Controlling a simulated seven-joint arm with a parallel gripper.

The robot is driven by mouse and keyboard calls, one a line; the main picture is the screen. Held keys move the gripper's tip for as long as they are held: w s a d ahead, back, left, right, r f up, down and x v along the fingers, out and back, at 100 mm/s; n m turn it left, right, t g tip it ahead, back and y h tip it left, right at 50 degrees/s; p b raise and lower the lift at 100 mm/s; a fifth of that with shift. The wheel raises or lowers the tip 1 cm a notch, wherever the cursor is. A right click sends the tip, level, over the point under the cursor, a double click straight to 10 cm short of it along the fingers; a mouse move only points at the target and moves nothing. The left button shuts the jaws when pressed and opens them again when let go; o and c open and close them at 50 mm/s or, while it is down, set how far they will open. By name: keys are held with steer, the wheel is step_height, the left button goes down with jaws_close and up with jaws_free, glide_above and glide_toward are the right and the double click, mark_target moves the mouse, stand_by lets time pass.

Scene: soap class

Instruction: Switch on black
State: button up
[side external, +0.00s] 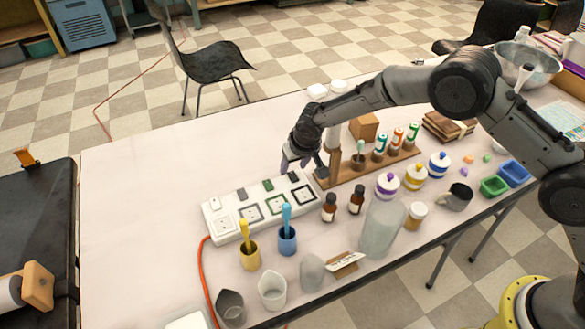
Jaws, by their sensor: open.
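A white power strip (262,208) lies on the table with a row of switches along its far side and sockets along its near side. A black switch (293,177) is at its right end. My gripper (303,166) is open and empty, just above the right end of the strip, close to the black switch. I cannot tell whether it touches the switch, or which way the switch is set.
A wooden rack (370,170) with small bottles stands just right of my gripper. Brown bottles (329,207), a yellow cup (249,255) and a blue cup (287,240) stand in front of the strip. An orange cable (203,270) runs from its left end. The table's left part is clear.

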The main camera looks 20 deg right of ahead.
mark_target(293, 177)
steer(key=shift+x, duration=1.15)
jaws_close()
